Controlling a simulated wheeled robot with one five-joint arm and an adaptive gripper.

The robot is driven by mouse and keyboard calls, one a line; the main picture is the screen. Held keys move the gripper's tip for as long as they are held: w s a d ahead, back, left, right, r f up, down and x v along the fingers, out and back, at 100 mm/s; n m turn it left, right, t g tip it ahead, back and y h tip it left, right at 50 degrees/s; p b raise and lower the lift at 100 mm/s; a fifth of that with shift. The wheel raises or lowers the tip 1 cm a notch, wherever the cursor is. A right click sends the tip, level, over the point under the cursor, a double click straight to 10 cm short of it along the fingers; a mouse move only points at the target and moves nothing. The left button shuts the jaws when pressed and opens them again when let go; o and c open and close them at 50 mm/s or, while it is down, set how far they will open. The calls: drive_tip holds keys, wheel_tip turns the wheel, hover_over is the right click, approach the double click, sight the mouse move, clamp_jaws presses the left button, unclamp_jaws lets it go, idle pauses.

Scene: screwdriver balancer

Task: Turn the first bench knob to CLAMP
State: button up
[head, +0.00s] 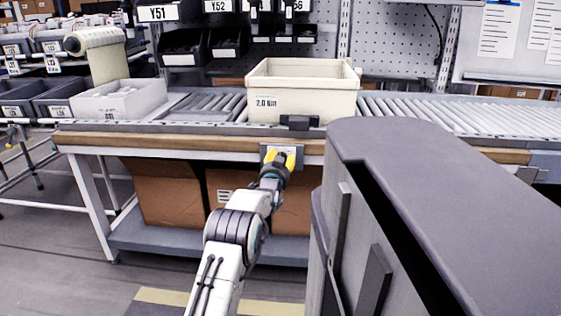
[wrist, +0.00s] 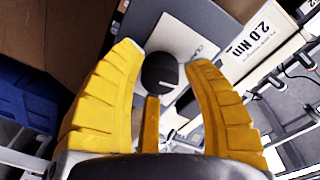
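The bench knob is a round black dial (wrist: 160,72) with a pale pointer line, on a light plate (wrist: 190,40) that shows in the wrist view. Lettering on the plate is only partly legible. My gripper (wrist: 163,58) has yellow ribbed fingers, spread open on either side of the knob, with gaps visible at both sides. In the head view my gripper (head: 281,157) is in front of the grey panel (head: 298,151) on the bench's front edge and hides the knob there.
The bench's wooden front edge (head: 170,142) runs across. A cream bin labelled 2.0 Nm (head: 305,92) stands on the roller conveyor (head: 430,108) above. Cardboard boxes (head: 165,195) sit on the shelf below. A small black block (head: 298,122) is just above the panel.

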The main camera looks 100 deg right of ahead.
drive_tip(key=c, duration=0.8)
clamp_jaws()
drive_tip(key=shift+n+b, duration=0.3)
unclamp_jaws()
drive_tip(key=n+b, duration=0.3)
drive_tip(key=shift+f+n+b, duration=0.1)
drive_tip(key=shift+n+b, duration=0.3)
drive_tip(key=shift+n+h+b, duration=0.3)
drive_tip(key=shift+n+b, duration=0.8)
drive_tip(key=shift+w+r, duration=0.1)
drive_tip(key=shift+r, duration=0.15)
drive_tip(key=o, duration=1.2)
drive_tip(key=shift+f, duration=0.15)
drive_tip(key=shift+a, duration=0.1)
